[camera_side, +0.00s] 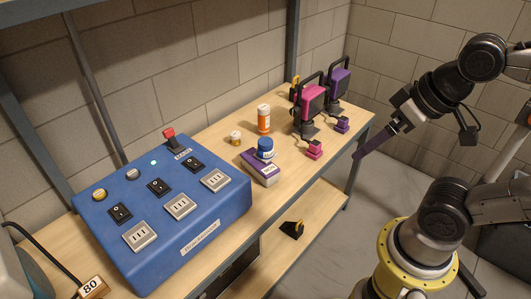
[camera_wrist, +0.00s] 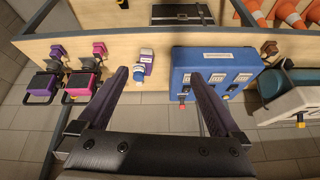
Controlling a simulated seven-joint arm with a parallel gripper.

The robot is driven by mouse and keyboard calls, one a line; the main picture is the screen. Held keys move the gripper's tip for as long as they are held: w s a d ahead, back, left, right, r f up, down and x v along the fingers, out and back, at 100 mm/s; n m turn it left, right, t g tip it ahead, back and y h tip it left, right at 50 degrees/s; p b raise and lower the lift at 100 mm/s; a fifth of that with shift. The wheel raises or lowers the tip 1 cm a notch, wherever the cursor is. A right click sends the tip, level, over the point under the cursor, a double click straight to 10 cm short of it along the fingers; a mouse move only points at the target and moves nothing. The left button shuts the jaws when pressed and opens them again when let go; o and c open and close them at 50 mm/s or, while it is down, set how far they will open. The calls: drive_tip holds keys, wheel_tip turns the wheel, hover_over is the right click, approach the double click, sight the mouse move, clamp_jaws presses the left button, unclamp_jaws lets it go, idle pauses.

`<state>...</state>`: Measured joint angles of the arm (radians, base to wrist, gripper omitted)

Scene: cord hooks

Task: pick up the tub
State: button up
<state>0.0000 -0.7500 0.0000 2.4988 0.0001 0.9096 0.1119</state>
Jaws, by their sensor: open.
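A small blue tub (camera_side: 265,153) with a pale label stands at the middle of the bench in the side view, at the back of a purple and white box (camera_side: 260,172). I cannot tell whether it rests on the box or just behind it. In the wrist view the blue tub (camera_wrist: 138,72) shows near the box (camera_wrist: 147,56), just right of the left finger. My gripper (camera_side: 360,152) hangs off the bench's right end in the side view, apart from the tub. In the wrist view my gripper (camera_wrist: 157,72) has its two purple fingers wide apart, with nothing held.
An orange bottle (camera_side: 263,120) and a small white jar (camera_side: 235,138) stand near the tub. Pink (camera_side: 311,100) and purple (camera_side: 338,82) devices stand to the right, with small blocks before them. A large blue switch panel (camera_side: 165,205) fills the left.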

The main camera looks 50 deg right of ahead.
drive_tip(key=w+r+m, duration=0.9)
drive_tip(key=w, duration=0.2)
drive_tip(key=m+g, duration=0.6)
drive_tip(key=m, duration=0.2)
hover_over(266, 140)
drive_tip(key=f, duration=2.9)
drive_tip(key=shift+s+a+f, duration=0.3)
drive_tip(key=shift+a+f, duration=0.05)
drive_tip(key=shift+w+d+f, duration=0.15)
drive_tip(key=shift+f, duration=1.4)
drive_tip(key=shift+w+d+f, duration=0.1)
drive_tip(key=shift+f, duration=1.45)
drive_tip(key=shift+r, duration=0.1)
drive_tip(key=c, duration=1.5)
drive_tip(key=shift+c, duration=0.2)
